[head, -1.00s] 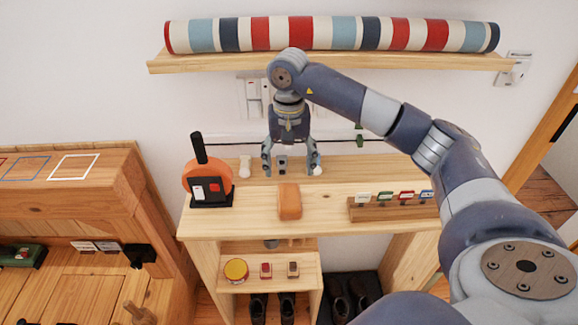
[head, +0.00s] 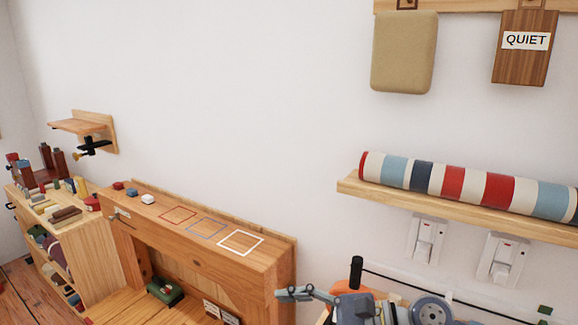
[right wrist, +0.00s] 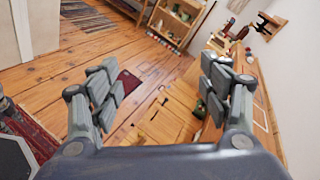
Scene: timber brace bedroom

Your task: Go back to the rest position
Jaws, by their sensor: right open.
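My right gripper (right wrist: 160,72) is open and empty in the right wrist view, its two fingers wide apart. Beyond the fingers are the plank floor and wooden furniture. In the head view, part of my right arm shows at the bottom edge, in front of the wooden desk shelf; one finger-like link points left. My left gripper is not in view.
A striped roll (head: 468,185) lies on a wall shelf (head: 355,188) at right. A wooden cabinet (head: 180,235) with coloured outlines on top stands left of my arm. An orange disc (head: 372,287) with a black handle stands behind the arm. The wall above the cabinet is clear.

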